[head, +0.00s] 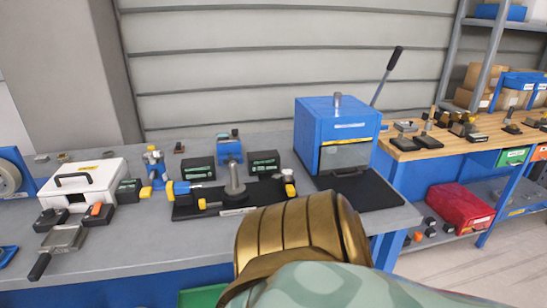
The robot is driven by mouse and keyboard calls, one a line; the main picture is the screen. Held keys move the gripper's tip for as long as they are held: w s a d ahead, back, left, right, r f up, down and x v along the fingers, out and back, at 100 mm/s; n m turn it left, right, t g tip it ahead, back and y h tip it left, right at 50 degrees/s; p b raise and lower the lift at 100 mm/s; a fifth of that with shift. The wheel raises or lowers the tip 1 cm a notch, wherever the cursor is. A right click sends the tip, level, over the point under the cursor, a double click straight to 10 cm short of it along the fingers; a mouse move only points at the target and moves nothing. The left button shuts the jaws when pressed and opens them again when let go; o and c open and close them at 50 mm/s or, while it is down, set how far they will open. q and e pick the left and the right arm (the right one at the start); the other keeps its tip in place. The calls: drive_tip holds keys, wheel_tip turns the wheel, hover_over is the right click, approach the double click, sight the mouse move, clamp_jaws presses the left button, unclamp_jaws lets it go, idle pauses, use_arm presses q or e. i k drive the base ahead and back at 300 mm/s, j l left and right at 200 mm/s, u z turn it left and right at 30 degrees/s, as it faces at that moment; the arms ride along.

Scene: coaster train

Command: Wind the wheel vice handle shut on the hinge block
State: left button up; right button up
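A fixture (237,208) with a long black base stands on the grey bench. A blue frame with a pale round wheel (8,176) is cut off at the left edge. A large ribbed brass-coloured part and a green patterned part, likely my own arm, fill the lower middle and hide the bench front there. No gripper fingers show.
A blue press-like machine (337,130) with a long lever stands to the right. Beyond is a wooden-topped bench (465,140) with a red bin (460,207) below.

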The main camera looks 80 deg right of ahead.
sight(224, 161)
drive_tip(key=z, duration=2.3)
drive_tip(key=i+l, duration=0.1)
drive_tip(key=l+u, duration=0.05)
drive_tip(key=l, duration=0.05)
